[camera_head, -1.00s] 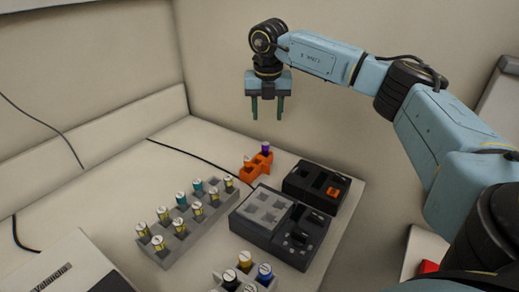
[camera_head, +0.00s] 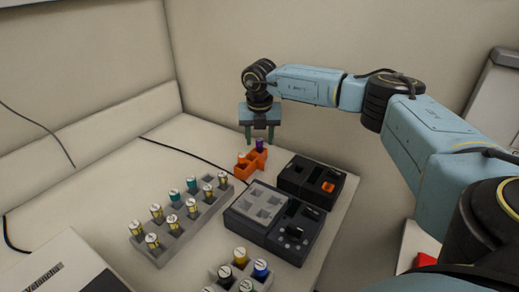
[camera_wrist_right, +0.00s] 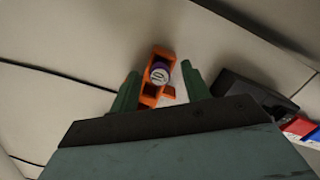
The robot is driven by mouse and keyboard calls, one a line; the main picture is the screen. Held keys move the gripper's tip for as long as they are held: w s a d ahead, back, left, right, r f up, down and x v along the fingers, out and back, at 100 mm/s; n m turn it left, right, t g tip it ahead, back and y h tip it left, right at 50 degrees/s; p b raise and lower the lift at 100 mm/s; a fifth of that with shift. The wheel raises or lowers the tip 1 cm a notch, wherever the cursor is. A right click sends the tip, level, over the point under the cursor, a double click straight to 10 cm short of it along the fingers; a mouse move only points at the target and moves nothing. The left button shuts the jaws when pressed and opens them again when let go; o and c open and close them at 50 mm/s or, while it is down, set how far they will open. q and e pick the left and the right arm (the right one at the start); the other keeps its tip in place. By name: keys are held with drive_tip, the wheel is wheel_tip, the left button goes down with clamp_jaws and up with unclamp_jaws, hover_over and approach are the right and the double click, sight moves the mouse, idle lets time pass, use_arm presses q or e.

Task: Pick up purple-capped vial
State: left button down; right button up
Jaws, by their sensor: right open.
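The purple-capped vial (camera_head: 259,145) stands upright in a small orange rack (camera_head: 250,168) at the back of the bench. In the right wrist view its purple cap with a pale top (camera_wrist_right: 160,72) shows in the orange rack (camera_wrist_right: 151,91), between the two green fingers. My right gripper (camera_head: 259,141) is open and empty, pointing down, with its fingertips close to the vial in the head view. The right wrist view also shows the open fingers (camera_wrist_right: 159,85). The height left between fingertips and cap is hard to tell. My left gripper is not in view.
A grey rack (camera_head: 160,255) with several yellow- and teal-marked vials stands left of centre. Another vial rack (camera_head: 238,275) is at the front. A black cable (camera_head: 190,154) crosses the bench.

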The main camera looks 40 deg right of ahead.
sight(259, 140)
drive_tip(key=c, duration=0.3)
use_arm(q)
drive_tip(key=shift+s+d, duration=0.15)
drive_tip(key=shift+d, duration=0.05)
use_arm(e)
drive_tip(key=c, duration=0.6)
drive_tip(key=shift+o, duration=0.2)
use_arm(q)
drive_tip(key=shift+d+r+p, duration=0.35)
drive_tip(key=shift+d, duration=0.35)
use_arm(e)
wheel_tip(259, 140, up, 10)
